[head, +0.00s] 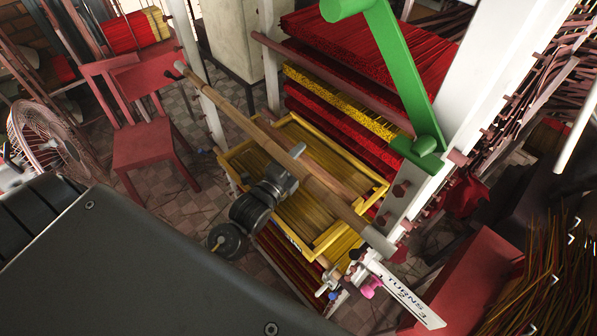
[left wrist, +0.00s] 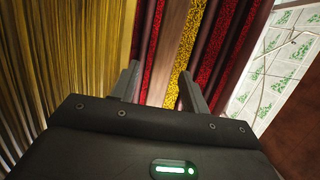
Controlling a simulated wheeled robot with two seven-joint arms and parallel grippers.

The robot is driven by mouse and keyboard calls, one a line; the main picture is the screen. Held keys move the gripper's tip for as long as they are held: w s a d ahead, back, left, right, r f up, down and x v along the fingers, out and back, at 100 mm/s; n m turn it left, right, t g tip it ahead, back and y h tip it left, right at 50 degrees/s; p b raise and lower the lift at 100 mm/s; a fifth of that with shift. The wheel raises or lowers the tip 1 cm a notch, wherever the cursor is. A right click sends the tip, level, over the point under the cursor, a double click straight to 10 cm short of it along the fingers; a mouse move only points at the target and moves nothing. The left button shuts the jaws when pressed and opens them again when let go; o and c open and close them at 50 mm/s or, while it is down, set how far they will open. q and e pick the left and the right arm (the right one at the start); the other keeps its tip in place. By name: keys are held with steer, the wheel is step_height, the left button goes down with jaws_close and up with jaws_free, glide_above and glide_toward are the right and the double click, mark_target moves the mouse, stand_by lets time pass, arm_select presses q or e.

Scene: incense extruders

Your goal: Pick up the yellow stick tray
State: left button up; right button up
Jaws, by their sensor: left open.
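A tray with a yellow frame (head: 340,149), holding thin yellow-brown sticks, sits at the middle of the head view. A layer of yellow sticks (head: 345,98) also lies between red layers in the stack behind it, and yellow speckled ends (left wrist: 192,50) show in the left wrist view. I cannot tell which one the task names. My left gripper (head: 292,158) is over the framed tray, close to a wooden pole that crosses it. In the left wrist view its two fingers (left wrist: 158,88) are apart with nothing held, and the sticks fill the left side. My right gripper is not in view.
The wooden pole (head: 235,115) runs diagonally across the tray. A green lever (head: 395,65) and a white post (head: 470,90) stand at the right. A red chair (head: 155,140) and a fan (head: 45,140) are at the left. A white sign (head: 405,295) is at the lower right.

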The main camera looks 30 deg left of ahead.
arm_select(q)
steer(key=shift+w+d+f, duration=0.1)
steer(key=shift+w, duration=1.1)
steer(key=shift+s, duration=0.15)
steer(key=shift+c, duration=1.3)
jaws_close()
